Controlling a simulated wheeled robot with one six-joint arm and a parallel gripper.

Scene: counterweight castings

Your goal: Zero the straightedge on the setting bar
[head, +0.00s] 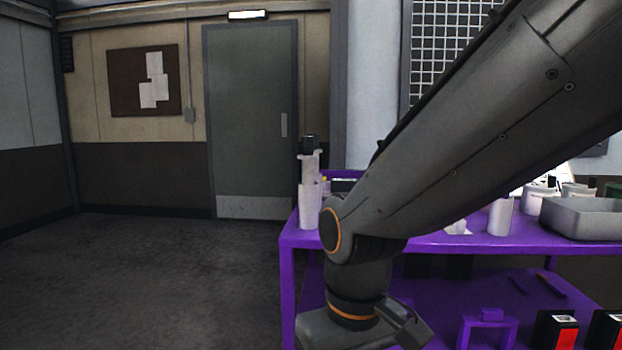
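I cannot make out a straightedge or a setting bar in the head view. My arm comes down from the upper right across the purple bench, and its wrist reaches the bottom edge of the picture. The fingers of my gripper do not show, so I cannot see whether it holds anything. My arm hides part of the bench top and lower shelf.
Floor (140,270) at left is clear; a door (250,120) stands behind.

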